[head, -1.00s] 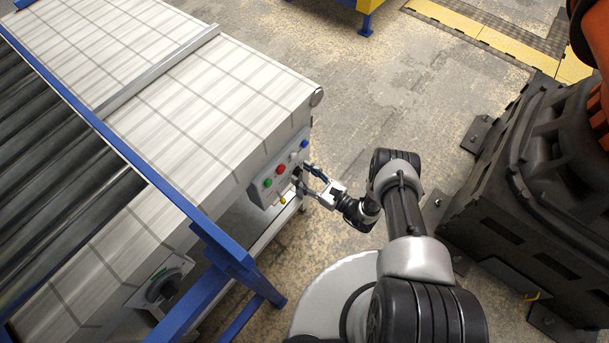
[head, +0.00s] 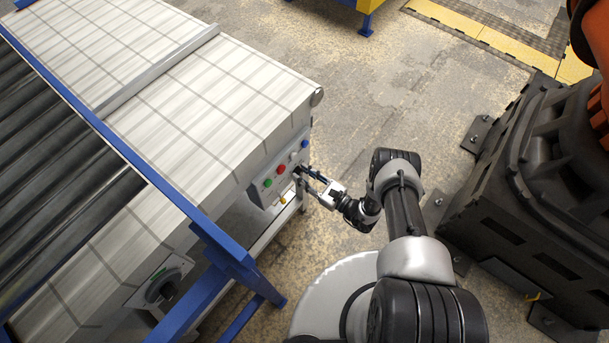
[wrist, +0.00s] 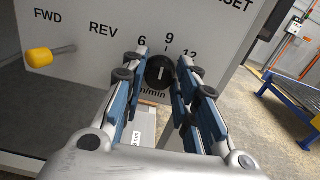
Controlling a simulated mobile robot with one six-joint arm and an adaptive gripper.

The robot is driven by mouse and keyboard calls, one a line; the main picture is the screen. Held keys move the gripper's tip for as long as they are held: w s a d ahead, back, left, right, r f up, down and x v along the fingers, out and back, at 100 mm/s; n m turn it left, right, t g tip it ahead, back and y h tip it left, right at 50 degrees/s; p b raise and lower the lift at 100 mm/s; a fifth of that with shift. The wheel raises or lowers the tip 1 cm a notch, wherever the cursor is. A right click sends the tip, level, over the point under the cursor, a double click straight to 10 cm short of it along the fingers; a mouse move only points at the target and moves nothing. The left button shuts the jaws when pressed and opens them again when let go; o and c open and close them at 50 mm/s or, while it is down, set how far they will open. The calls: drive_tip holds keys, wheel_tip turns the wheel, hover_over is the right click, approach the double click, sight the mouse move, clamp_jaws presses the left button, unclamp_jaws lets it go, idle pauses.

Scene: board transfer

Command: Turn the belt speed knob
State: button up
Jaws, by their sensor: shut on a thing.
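The belt speed knob (wrist: 160,73) is a round black dial with a white pointer line, below the numbers 6, 9 and 12 on a grey panel (wrist: 100,62). The pointer stands nearly upright, close to the 9. My gripper (wrist: 160,80) is shut on the knob, with one blue-padded finger at each side of it. In the head view my gripper (head: 304,175) reaches left to the control panel (head: 272,182) on the conveyor's end; the knob is hidden there by the fingers.
A yellow-tipped lever (wrist: 39,57) sticks out left of the knob, near FWD and REV. Green (head: 267,183), red (head: 281,169) and blue (head: 304,143) buttons sit on the panel. A blue conveyor leg (head: 240,262) stands left of my arm. A black robot base (head: 510,190) stands at right.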

drive_tip(key=n+b, duration=0.1)
drive_tip(key=n, duration=0.7)
drive_tip(key=shift+s+f, duration=0.1)
drive_tip(key=shift+s, duration=0.05)
drive_tip(key=n, duration=0.4)
drive_tip(key=shift+a+n, duration=0.1)
drive_tip(key=shift+n, duration=0.3)
drive_tip(key=shift+f+n, duration=0.1)
drive_tip(key=shift+n, duration=2.1)
drive_tip(key=o, duration=1)
